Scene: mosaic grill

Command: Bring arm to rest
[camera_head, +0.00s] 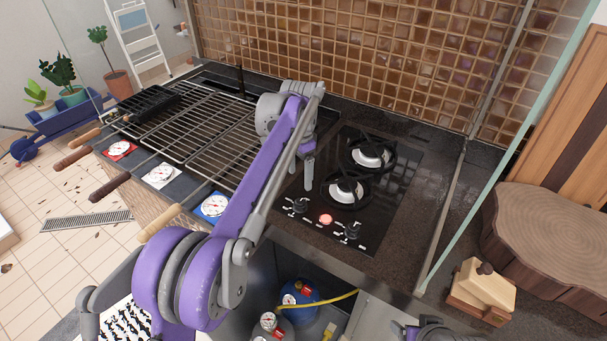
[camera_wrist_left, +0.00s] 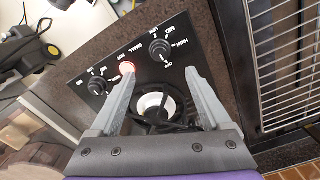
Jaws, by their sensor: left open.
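My left arm (camera_head: 262,165), purple and grey, reaches from the bottom left of the head view over the counter. Only a grey finger shows clearly there. In the left wrist view my left gripper (camera_wrist_left: 160,78) is open. Its two grey fingers stand apart over the hob, with nothing between them but a burner (camera_wrist_left: 158,104) below. A round red light (camera_wrist_left: 127,68) on the hob shows near the left fingertip.
Wire grill grates (camera_head: 205,120) lie left of the arm, with wooden handles (camera_head: 110,187) sticking out in front. A tiled wall (camera_head: 370,50) stands behind. A wooden block (camera_head: 482,288) and a stump table (camera_head: 550,235) are at the right. A blue gas bottle (camera_head: 300,293) is below the counter.

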